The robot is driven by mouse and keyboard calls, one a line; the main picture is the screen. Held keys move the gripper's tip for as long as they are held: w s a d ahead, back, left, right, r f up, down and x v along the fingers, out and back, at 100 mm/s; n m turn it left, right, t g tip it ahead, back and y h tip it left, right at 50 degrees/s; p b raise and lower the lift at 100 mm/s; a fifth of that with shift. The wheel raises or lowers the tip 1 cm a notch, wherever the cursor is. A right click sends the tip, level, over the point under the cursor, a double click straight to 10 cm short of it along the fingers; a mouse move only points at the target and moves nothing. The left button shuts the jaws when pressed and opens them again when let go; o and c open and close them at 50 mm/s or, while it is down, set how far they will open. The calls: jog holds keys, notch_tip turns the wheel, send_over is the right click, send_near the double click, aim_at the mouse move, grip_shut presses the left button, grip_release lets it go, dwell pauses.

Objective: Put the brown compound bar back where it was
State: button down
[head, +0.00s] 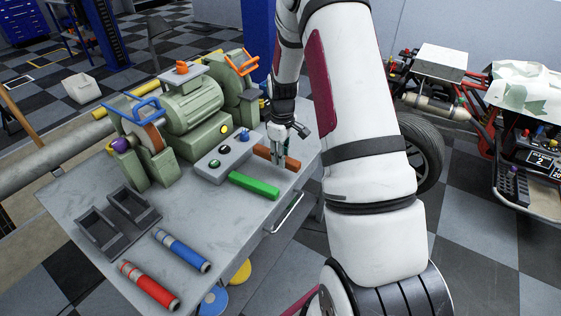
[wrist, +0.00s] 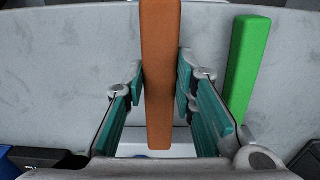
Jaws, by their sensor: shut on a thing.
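The brown compound bar (head: 263,152) is at the right end of the grey bench top, behind the green bar (head: 254,185). My gripper (head: 281,152) reaches down over it from above. In the wrist view the brown bar (wrist: 161,60) runs lengthwise between the teal finger pads of my gripper (wrist: 160,82), which is shut on it. The bar looks level and at or just above the bench top; I cannot tell whether it touches. The green bar (wrist: 245,65) lies apart, to the right in the wrist view.
A green bench grinder (head: 190,105) stands at the back, with a grey button box (head: 222,152) left of the brown bar. A dark two-slot tray (head: 120,222), a blue tube (head: 182,250) and a red tube (head: 148,286) are at the front left. The middle front is clear.

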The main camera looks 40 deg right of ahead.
jog(key=shift+w+d+f, duration=0.1)
jog(key=shift+w+d, duration=0.1)
jog(key=shift+w, duration=0.4)
jog(key=shift+f, duration=1.65)
jog(key=shift+f, duration=0.15)
jog(key=c, duration=1.3)
grip_release()
